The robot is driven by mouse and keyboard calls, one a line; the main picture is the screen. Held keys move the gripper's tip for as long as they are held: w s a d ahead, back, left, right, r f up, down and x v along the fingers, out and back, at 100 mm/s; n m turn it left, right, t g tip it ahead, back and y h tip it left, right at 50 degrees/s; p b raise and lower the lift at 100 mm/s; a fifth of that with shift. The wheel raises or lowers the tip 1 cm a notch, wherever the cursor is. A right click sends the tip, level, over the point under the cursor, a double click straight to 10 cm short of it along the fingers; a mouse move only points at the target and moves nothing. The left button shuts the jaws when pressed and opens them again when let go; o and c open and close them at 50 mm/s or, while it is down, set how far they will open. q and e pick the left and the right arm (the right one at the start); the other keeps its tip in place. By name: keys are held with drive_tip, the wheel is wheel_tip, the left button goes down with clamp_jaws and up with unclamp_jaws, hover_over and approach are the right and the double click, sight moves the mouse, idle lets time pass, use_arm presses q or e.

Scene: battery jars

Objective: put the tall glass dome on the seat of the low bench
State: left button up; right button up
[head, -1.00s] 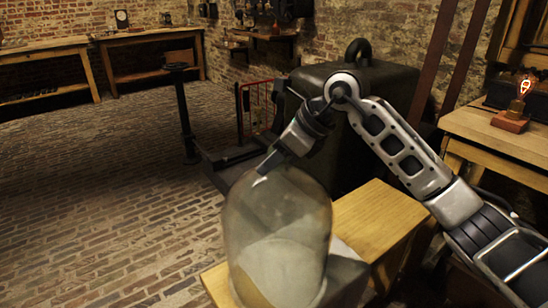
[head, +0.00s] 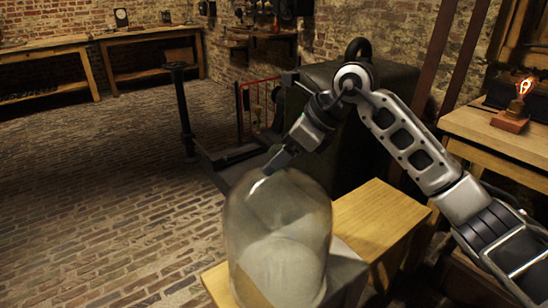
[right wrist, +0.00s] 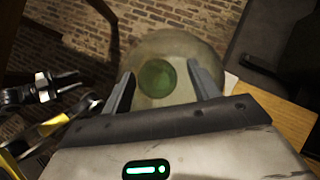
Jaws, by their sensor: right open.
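The tall glass dome (head: 278,225) stands upright at the front of the head view, clear and rounded at the top. A pale surface shows through its lower part. The low bench (head: 380,222) has a light wooden seat that shows behind and to both sides of the dome. I cannot tell what the dome's bottom rests on. My right gripper (head: 272,166) is open at the dome's top and tilted down towards it. In the right wrist view its fingers (right wrist: 163,92) are apart, with the dome (right wrist: 180,55) beyond and between them.
A grey block-like thing (head: 347,277) sits at the dome's right side. A big dark safe-like box (head: 352,150) stands behind the bench. A table with a lit bulb (head: 520,88) is at the right. The brick floor (head: 110,200) at the left is clear.

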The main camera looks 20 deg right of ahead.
use_arm(q)
drive_tip(key=shift+s+a+r+p, duration=0.15)
drive_tip(key=shift+r+p, duration=0.25)
drive_tip(key=shift+r, duration=0.45)
use_arm(e)
drive_tip(key=v, duration=1)
drive_tip(key=shift+r, duration=0.15)
use_arm(q)
drive_tip(key=shift+a, duration=0.1)
use_arm(e)
drive_tip(key=shift+a, duration=0.15)
